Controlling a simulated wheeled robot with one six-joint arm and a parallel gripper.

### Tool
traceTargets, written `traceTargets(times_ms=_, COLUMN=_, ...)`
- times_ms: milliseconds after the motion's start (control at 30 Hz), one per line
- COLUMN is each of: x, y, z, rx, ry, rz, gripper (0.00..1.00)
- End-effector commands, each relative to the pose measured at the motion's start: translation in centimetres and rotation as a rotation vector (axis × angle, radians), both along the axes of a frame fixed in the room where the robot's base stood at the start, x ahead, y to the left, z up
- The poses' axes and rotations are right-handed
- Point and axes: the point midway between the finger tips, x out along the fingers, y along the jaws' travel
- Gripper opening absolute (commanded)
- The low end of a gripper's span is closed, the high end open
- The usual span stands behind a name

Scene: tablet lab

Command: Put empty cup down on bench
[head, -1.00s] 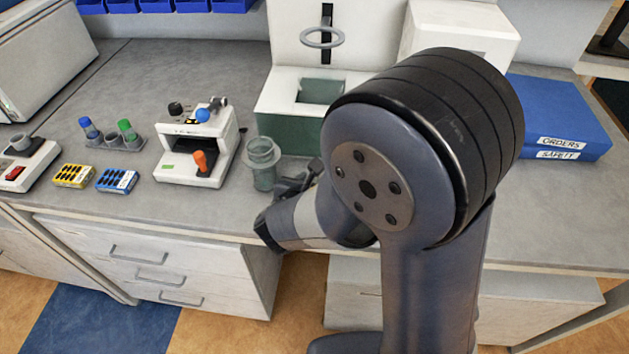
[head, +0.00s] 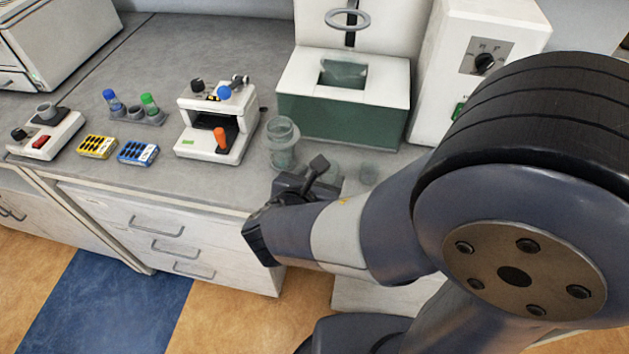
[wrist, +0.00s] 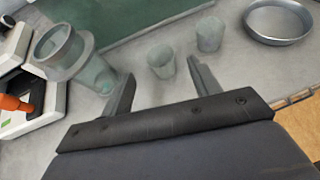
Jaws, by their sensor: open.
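My gripper (head: 305,182) is open and low over the front of the bench (head: 225,182). In the wrist view, its two fingers (wrist: 161,72) are apart. A clear, empty-looking cup (wrist: 161,62) stands upright on the bench just beyond and between the fingertips, with a visible gap to each finger. Nothing is held in the fingers.
A flanged glass jar (head: 282,145) stands left of my gripper. A white press (head: 214,125) with an orange handle is further left. A green-and-white bath (head: 340,115) stands behind. A metal pan (wrist: 278,22) lies to the right in the wrist view. Bare bench shows between these.

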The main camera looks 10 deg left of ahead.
Motion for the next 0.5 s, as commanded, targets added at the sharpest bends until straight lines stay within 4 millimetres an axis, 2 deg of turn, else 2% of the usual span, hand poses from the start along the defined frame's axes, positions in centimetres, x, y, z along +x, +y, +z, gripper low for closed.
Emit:
traceTargets(times_ms=200, x=-2.2, y=0.6, z=1.3, rx=0.001, ry=-0.001, rz=0.003, gripper=0.59)
traceTargets(times_ms=500, x=-2.9, y=0.7, z=1.6, rx=0.000, ry=0.000, rz=-0.001, gripper=0.59)
